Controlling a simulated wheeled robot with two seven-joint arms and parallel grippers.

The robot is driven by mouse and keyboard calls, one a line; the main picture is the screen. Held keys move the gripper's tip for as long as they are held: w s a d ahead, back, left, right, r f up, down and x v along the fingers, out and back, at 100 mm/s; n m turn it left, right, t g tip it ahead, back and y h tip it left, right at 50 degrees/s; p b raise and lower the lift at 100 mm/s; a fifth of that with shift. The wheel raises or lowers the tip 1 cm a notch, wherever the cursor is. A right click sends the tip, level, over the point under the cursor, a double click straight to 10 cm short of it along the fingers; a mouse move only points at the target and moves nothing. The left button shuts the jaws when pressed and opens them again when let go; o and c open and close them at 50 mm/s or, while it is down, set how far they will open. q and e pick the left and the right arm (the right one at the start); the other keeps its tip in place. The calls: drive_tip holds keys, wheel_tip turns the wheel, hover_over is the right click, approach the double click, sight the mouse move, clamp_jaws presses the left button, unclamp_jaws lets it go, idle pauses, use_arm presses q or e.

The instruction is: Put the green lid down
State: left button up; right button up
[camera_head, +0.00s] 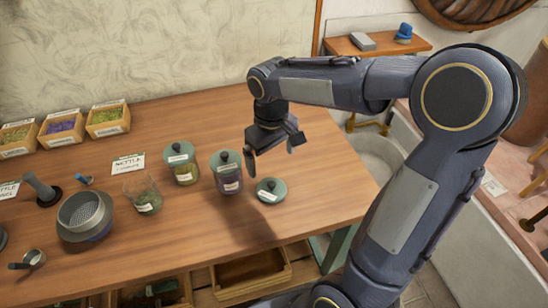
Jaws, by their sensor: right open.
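A green lid (271,189) with a dark knob lies flat on the wooden table (250,115), right of the jars. My right gripper (272,151) is above the table, over and a little behind the lid, apart from it. Its fingers are spread and nothing is between them. Two labelled jars stand left of the lid, each with a green lid on top: a jar with purple contents (229,178) and a jar with yellow-green contents (184,168). An open glass (147,200) with some green matter stands further left. My left gripper is not in view.
Several small herb boxes (108,120) line the back left. A label card (128,164) lies behind the glass. The table's right end is clear.

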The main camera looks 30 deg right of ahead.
drive_tip(key=s+a+r+m+t+y, duration=0.1)
drive_tip(key=s+a+t+y, duration=0.1)
drive_tip(key=s, duration=0.6)
drive_tip(key=s+a+r+m+t+y, duration=0.1)
drive_tip(key=s+a+m+t, duration=0.1)
drive_tip(key=s, duration=0.6)
drive_tip(key=shift+s+m+t+y, duration=0.3)
drive_tip(key=shift+s+t+y, duration=0.1)
drive_tip(key=shift+t, duration=0.4)
